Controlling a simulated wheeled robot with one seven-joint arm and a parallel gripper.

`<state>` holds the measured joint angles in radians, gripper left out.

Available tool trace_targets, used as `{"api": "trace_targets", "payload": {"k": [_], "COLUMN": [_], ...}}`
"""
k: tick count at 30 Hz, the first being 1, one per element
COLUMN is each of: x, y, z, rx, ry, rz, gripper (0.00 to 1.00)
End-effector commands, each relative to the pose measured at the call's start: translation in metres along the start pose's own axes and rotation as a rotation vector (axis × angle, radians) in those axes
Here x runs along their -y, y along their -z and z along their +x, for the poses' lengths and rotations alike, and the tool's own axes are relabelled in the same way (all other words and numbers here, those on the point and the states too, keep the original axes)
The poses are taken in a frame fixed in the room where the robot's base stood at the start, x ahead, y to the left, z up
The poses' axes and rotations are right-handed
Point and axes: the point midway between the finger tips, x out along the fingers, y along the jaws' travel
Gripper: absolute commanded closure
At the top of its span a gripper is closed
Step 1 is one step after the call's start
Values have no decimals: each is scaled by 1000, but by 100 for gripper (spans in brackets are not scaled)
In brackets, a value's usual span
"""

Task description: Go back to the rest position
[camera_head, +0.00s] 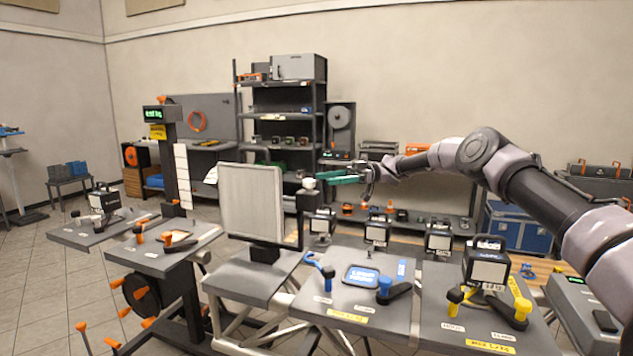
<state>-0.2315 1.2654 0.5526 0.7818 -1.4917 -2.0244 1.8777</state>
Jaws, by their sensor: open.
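My arm reaches in from the right edge, across the upper right of the view. My gripper (340,177) is open, its green fingers pointing left, held above the middle of the grey workbench (340,312). The fingers are close in the picture to a small white-topped part beside the upright grey panel (252,203); I cannot tell whether they touch. Nothing shows between the fingers.
A blue-marked tray (361,275), blue-handled tool (390,290) and yellow-handled tools (455,302) lie on the bench. A black lamp-like box (486,263) stands at right. A dark shelf (282,110) is behind. Floor at left (60,285) is mostly clear.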

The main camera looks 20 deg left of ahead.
Motion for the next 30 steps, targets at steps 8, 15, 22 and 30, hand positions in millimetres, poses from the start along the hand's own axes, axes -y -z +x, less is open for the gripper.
{"api": "trace_targets", "payload": {"k": [8,15,22,30], "x": [0,-2,-30,-46], "y": [0,10,126,271], "z": [-9,-8,-11,-59], "rx": [1,-7,-96,-153], "ry": [0,-18,-274,-809], "rz": [0,-4,-61,-101], "gripper": [25,25,25,25]}}
